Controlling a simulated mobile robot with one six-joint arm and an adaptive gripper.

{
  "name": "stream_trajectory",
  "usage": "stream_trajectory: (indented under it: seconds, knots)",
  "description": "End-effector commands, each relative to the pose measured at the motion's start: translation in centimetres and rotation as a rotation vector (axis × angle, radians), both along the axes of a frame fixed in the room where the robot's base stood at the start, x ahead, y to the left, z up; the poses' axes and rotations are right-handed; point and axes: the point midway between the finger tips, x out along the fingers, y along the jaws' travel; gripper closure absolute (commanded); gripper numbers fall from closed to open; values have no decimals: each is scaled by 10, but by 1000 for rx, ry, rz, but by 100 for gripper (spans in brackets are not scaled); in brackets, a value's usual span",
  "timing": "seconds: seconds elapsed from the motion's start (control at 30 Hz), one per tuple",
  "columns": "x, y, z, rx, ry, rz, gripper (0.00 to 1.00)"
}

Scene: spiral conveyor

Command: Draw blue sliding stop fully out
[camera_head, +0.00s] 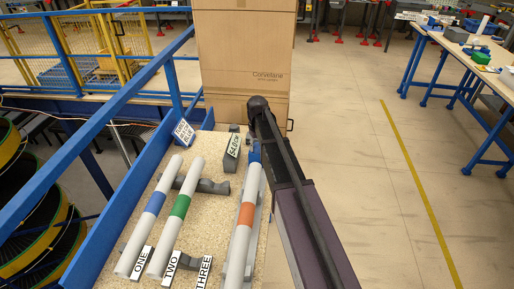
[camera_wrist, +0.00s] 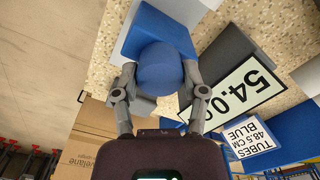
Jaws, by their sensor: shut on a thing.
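The blue sliding stop (camera_head: 254,152) sits at the far end of a grey channel, beyond the tube with the orange band (camera_head: 246,214). In the wrist view it shows as a blue block with a rounded knob (camera_wrist: 160,68). My gripper (camera_wrist: 159,80) has one finger on each side of the knob and is shut on it. In the head view my dark arm comes in from the lower right and partly hides the stop and the gripper.
Two white tubes, one with a blue band (camera_head: 155,203) and one with a green band (camera_head: 180,206), lie on grey supports to the left. A sign (camera_head: 183,132) reads "TUBES 48.5 CM BLUE". A cardboard box (camera_head: 245,50) stands behind the bench. Open floor lies right.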

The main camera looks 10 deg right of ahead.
Motion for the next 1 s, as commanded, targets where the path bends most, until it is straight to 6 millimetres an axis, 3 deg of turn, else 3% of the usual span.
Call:
stream_trajectory:
  seconds: [0.03, 0.07, 0.17, 0.67, 1.0]
  knots:
    - [5, -1, 0, -2, -11, -2, 100]
    - [5, -1, 0, -3, -12, -2, 38]
    - [5, -1, 0, -3, -11, -2, 10]
    - [1, 0, 0, -1, -7, -1, 10]
    - [-23, 7, 0, -1, -7, -2, 10]
